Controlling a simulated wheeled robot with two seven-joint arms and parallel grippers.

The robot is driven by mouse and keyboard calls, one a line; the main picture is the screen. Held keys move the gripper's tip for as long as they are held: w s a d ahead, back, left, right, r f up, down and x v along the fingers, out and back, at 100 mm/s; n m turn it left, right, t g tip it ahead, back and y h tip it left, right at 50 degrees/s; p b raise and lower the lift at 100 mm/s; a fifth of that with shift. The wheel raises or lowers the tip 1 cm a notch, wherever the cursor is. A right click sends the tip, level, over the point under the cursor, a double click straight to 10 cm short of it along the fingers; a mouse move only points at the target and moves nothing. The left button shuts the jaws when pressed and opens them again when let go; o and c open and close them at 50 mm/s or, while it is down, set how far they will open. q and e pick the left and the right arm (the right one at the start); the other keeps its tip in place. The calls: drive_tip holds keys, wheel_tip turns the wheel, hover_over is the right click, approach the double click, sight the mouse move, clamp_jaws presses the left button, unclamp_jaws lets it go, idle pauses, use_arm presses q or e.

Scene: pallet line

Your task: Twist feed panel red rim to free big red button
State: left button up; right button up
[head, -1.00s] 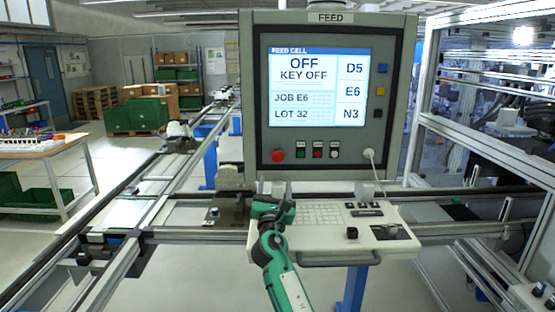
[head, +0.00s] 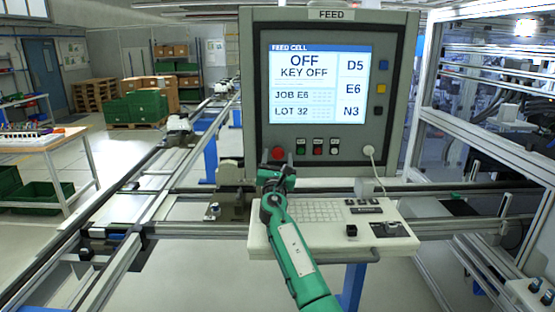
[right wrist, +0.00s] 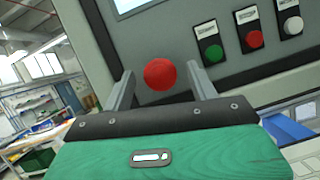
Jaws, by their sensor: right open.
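The feed panel (head: 395,95) stands upright ahead, its screen reading OFF, KEY OFF. Its big red button (head: 277,154) is at the lower left of the panel face. The button also shows in the right wrist view (right wrist: 160,74), between and beyond the two fingers. A separate rim around it cannot be made out. My right gripper (right wrist: 162,88) is open and empty, its fingers to either side of the button in that view; whether they touch it cannot be told. In the head view the right gripper (head: 278,166) is just below the button. My left gripper is not in view.
Small green (right wrist: 208,42), red (right wrist: 250,30) and white (right wrist: 290,18) buttons sit to the right of the big one. A keyboard shelf (head: 335,238) juts out below the panel. A white cable plug (head: 370,151) is at the panel's lower right. Conveyor rails run left.

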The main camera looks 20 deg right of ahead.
drive_tip(key=c, duration=1)
drive_tip(key=shift+a+f+m+b, duration=0.1)
drive_tip(key=shift+f+m+b, duration=0.1)
drive_tip(key=shift+m+b, duration=0.5)
drive_tip(key=m+g+h+b, duration=0.1)
drive_tip(key=m+h+b, duration=0.1)
drive_tip(key=m+b, duration=0.1)
drive_tip(key=shift+m+b, duration=0.3)
drive_tip(key=shift+m, duration=0.1)
drive_tip(key=shift+m+g+h+b, duration=0.4)
drive_tip(key=shift+m+g+b, duration=0.25)
drive_tip(key=shift+m, duration=0.25)
drive_tip(key=shift+a+r+m+g+h+b, duration=0.15)
drive_tip(key=shift+m+g+b, duration=0.15)
drive_tip(key=shift+m+b, duration=0.25)
drive_tip(key=shift+d+r+m+g+h+b, duration=0.15)
drive_tip(key=shift+m+g+b, duration=0.15)
drive_tip(key=shift+m, duration=0.45)
drive_tip(key=shift+a, duration=0.1)
drive_tip(key=o, duration=1)
